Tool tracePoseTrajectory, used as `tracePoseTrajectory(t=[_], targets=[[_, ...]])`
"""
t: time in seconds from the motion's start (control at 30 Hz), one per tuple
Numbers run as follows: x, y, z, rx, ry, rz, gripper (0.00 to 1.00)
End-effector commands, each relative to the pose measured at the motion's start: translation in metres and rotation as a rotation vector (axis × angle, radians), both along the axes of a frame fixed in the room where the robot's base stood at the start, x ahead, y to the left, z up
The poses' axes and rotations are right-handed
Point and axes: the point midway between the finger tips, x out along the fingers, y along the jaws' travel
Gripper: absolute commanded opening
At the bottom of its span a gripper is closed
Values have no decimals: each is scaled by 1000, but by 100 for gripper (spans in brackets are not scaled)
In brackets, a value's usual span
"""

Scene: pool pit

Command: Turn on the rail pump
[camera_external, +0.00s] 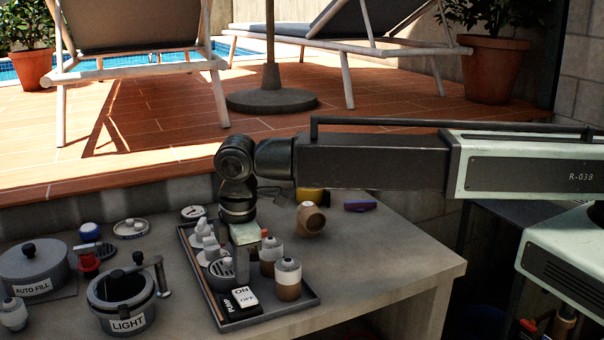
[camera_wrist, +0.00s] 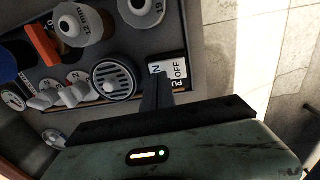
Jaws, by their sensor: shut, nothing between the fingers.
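The pump switch (camera_external: 243,298) is a white rocker marked ON and OFF on a black base labelled PUMP. It sits at the front end of the grey tray (camera_external: 312,297). In the wrist view the switch (camera_wrist: 180,68) is just beyond my fingertips, its ON half partly covered by them. My gripper (camera_external: 241,276) points down over the tray, close above the switch's ON side. Its dark fingers (camera_wrist: 157,80) are shut and empty. I cannot tell whether they touch the switch.
Beside the switch are a round slotted drain cap (camera_external: 222,268), white-capped bottles (camera_external: 288,279) and small white fittings (camera_external: 208,243). Left of the tray stand a LIGHT pot (camera_external: 122,302) and an AUTO FILL pot (camera_external: 35,270).

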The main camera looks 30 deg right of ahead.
Motion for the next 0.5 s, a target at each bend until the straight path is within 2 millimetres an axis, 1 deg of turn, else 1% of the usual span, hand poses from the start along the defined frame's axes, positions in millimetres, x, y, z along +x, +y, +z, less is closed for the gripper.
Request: tracePoseTrajectory(t=[0.03,0.2,0.4,0.5], targets=[[2,0,19,0,0,0,0],[7,0,59,0,0,-1,0],[13,0,103,0,0,-1,0],[15,0,116,0,0,-1,0]])
